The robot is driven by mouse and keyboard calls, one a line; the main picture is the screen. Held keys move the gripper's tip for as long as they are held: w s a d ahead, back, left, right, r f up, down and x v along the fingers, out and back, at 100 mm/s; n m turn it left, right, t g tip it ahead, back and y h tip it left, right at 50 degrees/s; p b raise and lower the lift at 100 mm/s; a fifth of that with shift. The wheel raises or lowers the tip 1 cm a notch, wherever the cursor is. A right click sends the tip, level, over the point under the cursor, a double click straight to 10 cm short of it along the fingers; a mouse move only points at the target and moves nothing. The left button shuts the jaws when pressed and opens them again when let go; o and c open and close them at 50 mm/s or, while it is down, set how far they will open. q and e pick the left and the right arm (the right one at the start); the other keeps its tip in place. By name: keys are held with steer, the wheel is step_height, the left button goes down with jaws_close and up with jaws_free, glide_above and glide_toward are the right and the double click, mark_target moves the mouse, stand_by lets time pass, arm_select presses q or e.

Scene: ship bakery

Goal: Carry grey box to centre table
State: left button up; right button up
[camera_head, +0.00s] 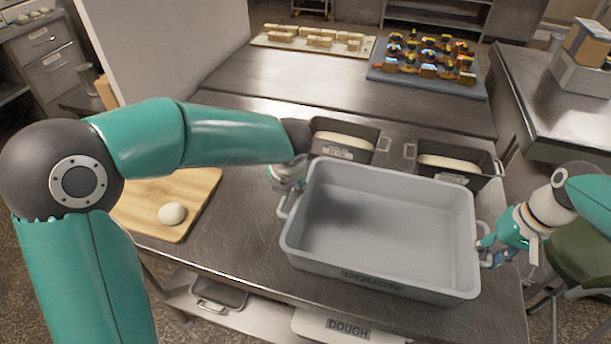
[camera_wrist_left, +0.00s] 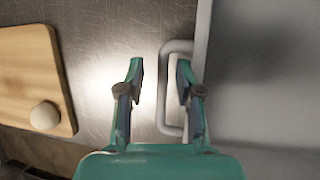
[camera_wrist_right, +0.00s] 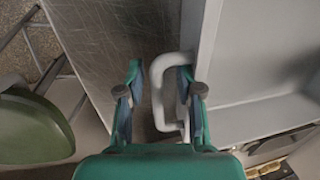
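The grey box (camera_head: 375,283), an open empty tray marked DOUGH with a loop handle at each end, appears to rest on the steel table (camera_head: 235,240) before me. My left gripper (camera_head: 287,190) is at its left handle, partly hidden by my forearm. In the left wrist view the open fingers (camera_wrist_left: 162,85) stand either side of the handle bar (camera_wrist_left: 163,105). My right gripper (camera_head: 488,252) is at the right handle. In the right wrist view its open fingers (camera_wrist_right: 160,85) straddle the handle bar (camera_wrist_right: 157,100). Whether either finger touches is unclear. I cannot tell which table is the centre one.
Two dark loaf tins (camera_head: 348,141) (camera_head: 460,166) stand just behind the box. A wooden board (camera_head: 190,205) with a dough ball (camera_head: 172,214) lies left. Farther back are a blue tray (camera_head: 425,82) and a pale tray (camera_head: 312,43). A green stool (camera_head: 580,255) stands right.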

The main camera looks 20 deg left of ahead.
steer(key=shift+r, duration=0.15)
arm_select(q)
steer(key=v, duration=0.9)
arm_select(e)
step_height(320, 180, up, 11)
steer(key=d, duration=0.2)
steer(key=shift+w+d+r, duration=0.15)
steer(key=shift+r, duration=0.05)
arm_select(q)
steer(key=shift+s, duration=0.15)
arm_select(e)
steer(key=shift+f, duration=0.1)
